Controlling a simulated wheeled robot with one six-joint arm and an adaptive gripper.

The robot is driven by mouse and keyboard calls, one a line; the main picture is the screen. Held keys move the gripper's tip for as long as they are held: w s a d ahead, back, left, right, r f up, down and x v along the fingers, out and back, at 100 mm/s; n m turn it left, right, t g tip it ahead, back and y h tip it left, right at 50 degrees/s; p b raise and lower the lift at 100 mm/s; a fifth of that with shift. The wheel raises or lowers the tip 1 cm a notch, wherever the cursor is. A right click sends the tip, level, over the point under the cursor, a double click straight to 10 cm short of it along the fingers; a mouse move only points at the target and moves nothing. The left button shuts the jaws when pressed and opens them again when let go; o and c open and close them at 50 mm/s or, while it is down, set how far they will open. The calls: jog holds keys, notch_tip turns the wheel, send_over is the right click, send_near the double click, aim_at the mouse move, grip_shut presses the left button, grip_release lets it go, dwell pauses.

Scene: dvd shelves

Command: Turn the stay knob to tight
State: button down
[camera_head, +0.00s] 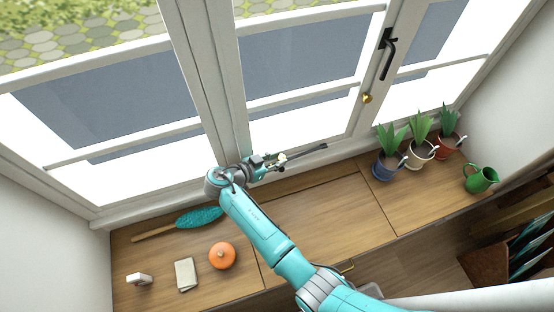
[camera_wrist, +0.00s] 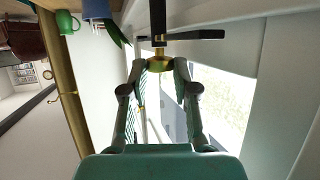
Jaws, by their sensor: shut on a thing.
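The brass stay knob (camera_wrist: 159,65) sits between my fingertips in the wrist view. My gripper (camera_wrist: 160,72) is shut on it, with one finger on each side. A black stay bar (camera_wrist: 198,34) runs sideways just beyond the knob, and a black upright part crosses it. In the head view my gripper (camera_head: 280,159) is low at the window, and the dark stay bar (camera_head: 310,151) sticks out to its right. The knob is not clear in the head view. Any mark for tight or loose cannot be made out.
The wooden sill (camera_head: 320,212) lies below. A blue pot (camera_head: 383,170), two more potted plants and a green jug (camera_head: 481,179) stand at right. An orange pumpkin (camera_head: 222,255) and a teal duster (camera_head: 199,217) lie at left. A black window handle (camera_head: 388,52) is upper right.

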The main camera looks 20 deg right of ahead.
jog(key=shift+f+m+g, duration=0.2)
jog(key=shift+m+g, duration=0.1)
jog(key=shift+g, duration=0.1)
jog(key=c, duration=0.9)
grip_release()
jog(key=shift+w, duration=0.1)
jog(key=shift+r, duration=0.1)
jog(key=shift+a, duration=0.1)
jog(key=shift+v, duration=3.85)
jog(key=shift+o, duration=0.2)
